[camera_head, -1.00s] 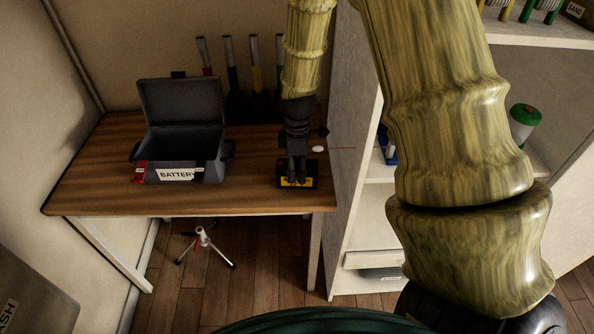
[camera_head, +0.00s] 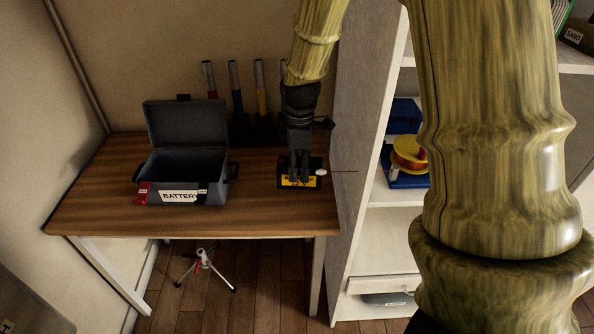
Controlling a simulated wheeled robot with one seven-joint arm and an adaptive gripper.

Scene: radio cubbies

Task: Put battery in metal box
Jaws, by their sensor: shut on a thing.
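The metal box (camera_head: 216,182) is dark grey, stands on the left part of the wooden table and has its lid up. Its front bears a label reading BATTERY and a red patch at the left. The battery (camera_head: 286,183) is a small black block with a yellow front, at the right part of the table. My gripper (camera_head: 299,180) points down over the battery and is shut on it. The fingers cover part of the battery's front. The battery appears to be at table level, to the right of the box; I cannot tell whether it touches the tabletop.
Several coloured tubes (camera_head: 235,88) stand in a dark holder behind the table. A white shelf unit (camera_head: 353,190) rises just right of the table, with a yellow spool (camera_head: 405,160) in it. A small tripod (camera_head: 204,262) stands on the floor. The tabletop (camera_head: 252,208) between box and battery is clear.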

